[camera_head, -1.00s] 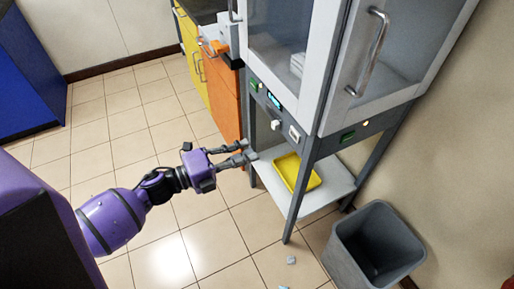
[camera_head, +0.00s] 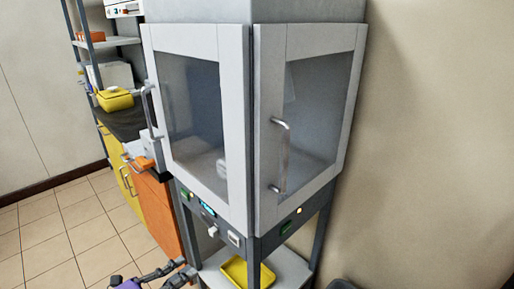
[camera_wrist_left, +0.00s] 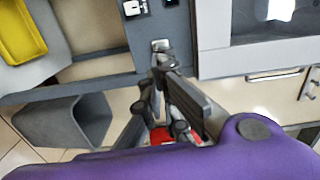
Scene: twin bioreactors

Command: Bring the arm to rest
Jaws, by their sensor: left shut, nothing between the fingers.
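My left gripper (camera_head: 182,272) shows at the bottom edge of the head view, near the front of the cabinet stand. In the left wrist view its fingers (camera_wrist_left: 160,72) are shut with nothing between them. The grey-white cabinet (camera_head: 247,120) has two glass doors, both closed, each with a bar handle. Below the doors is a dark control panel (camera_head: 262,240) with a white knob (camera_head: 213,231), a white switch and small lit displays. In the wrist view a pale panel fitting (camera_wrist_left: 160,45) appears just beyond the fingertips; I cannot tell whether they touch. My right gripper is not in view.
A yellow tray (camera_head: 236,270) lies on the low shelf under the cabinet. A grey bin (camera_wrist_left: 62,122) stands nearby in the wrist view. Orange and yellow cupboards (camera_head: 158,212) and a shelf rack stand left of the cabinet. The tiled floor (camera_head: 50,240) at left is clear.

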